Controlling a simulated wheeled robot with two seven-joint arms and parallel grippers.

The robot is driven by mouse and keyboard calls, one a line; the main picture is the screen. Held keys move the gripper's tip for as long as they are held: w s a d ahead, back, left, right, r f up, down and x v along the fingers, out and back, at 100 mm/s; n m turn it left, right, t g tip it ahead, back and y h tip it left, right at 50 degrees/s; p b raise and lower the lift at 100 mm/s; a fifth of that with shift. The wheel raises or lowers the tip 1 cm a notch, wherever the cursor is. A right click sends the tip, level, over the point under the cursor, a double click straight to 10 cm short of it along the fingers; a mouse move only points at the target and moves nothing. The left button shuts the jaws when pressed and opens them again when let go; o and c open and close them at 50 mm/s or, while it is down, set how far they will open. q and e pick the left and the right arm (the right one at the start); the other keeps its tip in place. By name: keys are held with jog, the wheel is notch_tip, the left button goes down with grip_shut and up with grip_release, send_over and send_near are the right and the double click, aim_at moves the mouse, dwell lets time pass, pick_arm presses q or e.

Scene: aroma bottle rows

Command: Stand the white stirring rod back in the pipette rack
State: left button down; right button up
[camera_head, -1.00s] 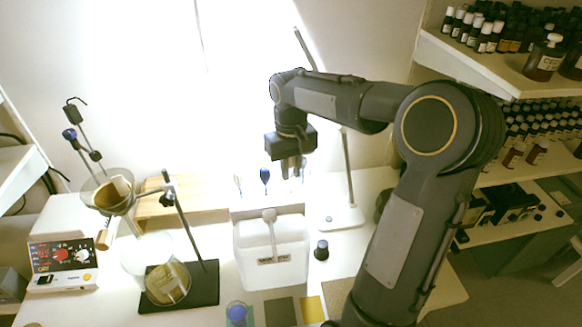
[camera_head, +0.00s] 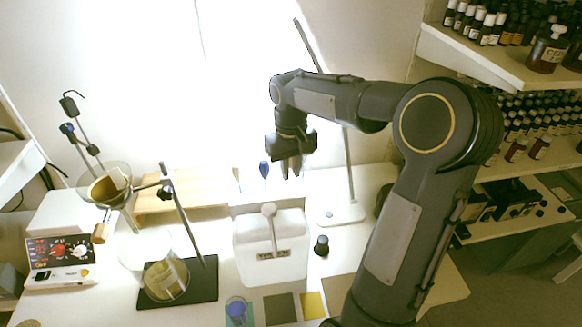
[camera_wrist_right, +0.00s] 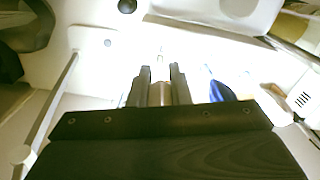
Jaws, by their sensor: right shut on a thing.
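My right gripper (camera_head: 290,170) hangs from above, fingers down, behind and above the white lidded tub. In the right wrist view it (camera_wrist_right: 160,88) is shut on a thin pale rod, seemingly the white stirring rod (camera_wrist_right: 160,64); its tip runs into a bright, washed-out area. The rod is too faint to make out in the head view. The pipette rack is washed out and partly hidden behind the tub. A blue-topped pipette (camera_head: 264,169) stands there, left of my fingers; its blue part also shows in the right wrist view (camera_wrist_right: 222,92). My left gripper is out of view.
The white tub (camera_head: 270,250) stands in front. A tall thin stand with a white base (camera_head: 340,215) is close to the right of my gripper. A small dark bottle (camera_head: 321,245) stands beside the tub. A dark-based clamp stand (camera_head: 205,285) is at left.

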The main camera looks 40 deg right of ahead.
jog(key=o, duration=0.9)
jog(key=shift+r+p, duration=2.2)
jog(key=shift+r, duration=0.3)
notch_tip(320, 180, up, 3)
jog(key=shift+f+p, duration=0.2)
jog(key=shift+p, duration=0.95)
jog(key=shift+r+p, duration=0.85)
jog(key=shift+r, duration=0.4)
